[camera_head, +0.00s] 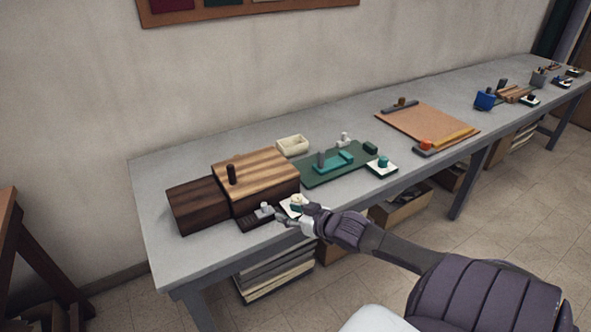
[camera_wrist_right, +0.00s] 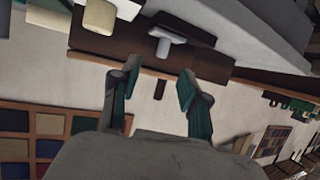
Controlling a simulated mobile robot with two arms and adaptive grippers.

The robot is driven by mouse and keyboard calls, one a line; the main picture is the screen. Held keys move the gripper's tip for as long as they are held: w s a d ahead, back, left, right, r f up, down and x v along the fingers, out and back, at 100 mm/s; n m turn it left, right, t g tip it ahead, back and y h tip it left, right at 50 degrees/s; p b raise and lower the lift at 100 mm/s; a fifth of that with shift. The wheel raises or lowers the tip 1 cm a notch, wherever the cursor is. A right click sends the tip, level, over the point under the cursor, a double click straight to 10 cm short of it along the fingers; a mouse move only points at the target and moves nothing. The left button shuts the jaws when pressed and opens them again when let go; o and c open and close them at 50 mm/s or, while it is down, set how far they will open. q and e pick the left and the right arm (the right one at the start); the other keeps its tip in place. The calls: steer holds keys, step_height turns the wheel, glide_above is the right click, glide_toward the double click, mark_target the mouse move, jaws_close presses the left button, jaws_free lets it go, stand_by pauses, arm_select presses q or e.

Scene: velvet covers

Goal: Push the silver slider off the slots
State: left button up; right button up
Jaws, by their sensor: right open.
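The silver slider (camera_head: 265,209) sits on a dark slotted base (camera_head: 256,220) in front of the striped wooden box, near the table's front edge. In the right wrist view the silver slider (camera_wrist_right: 166,40) shows as a pale T-shaped piece on the dark brown base (camera_wrist_right: 120,35). My right gripper (camera_head: 279,219) is beside the slider, on its right and toward the front edge. In the right wrist view the right gripper (camera_wrist_right: 155,92) has its fingers apart with nothing between them. Whether a finger touches the slider cannot be told. My left gripper is not in view.
A striped wooden box (camera_head: 256,175) with a dark knob and a dark brown block (camera_head: 198,204) stand behind the slider. A white pad (camera_head: 292,207) is close to my right gripper. A green board (camera_head: 335,165) and cream tray (camera_head: 292,145) lie further right. The table's left end is clear.

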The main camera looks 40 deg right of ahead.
steer(key=shift+v, duration=1.2)
steer(key=s+d+f+g+h, duration=0.15)
steer(key=s+f, duration=0.35)
steer(key=f, duration=0.5)
steer(key=s+f+m+g, duration=0.15)
steer(key=s+f, duration=0.25)
steer(key=f, duration=0.5)
steer(key=s+f+g+h, duration=0.15)
steer(key=s+f, duration=0.35)
steer(key=f, duration=0.5)
steer(key=s+a+f+n+g+y, duration=0.1)
steer(key=s+a+f+g, duration=0.3)
steer(key=s+a+f, duration=0.5)
steer(key=s+a+f+n+g+y, duration=0.1)
steer(key=s+a+f+n+g, duration=0.2)
steer(key=s+a+f, duration=0.7)
steer(key=s+a+g, duration=0.1)
steer(key=s+a, duration=0.1)
steer(key=s, duration=0.5)
steer(key=shift+s+a+f+y, duration=0.2)
steer(key=shift+a+f+y, duration=0.05)
steer(key=shift+a+y, duration=0.15)
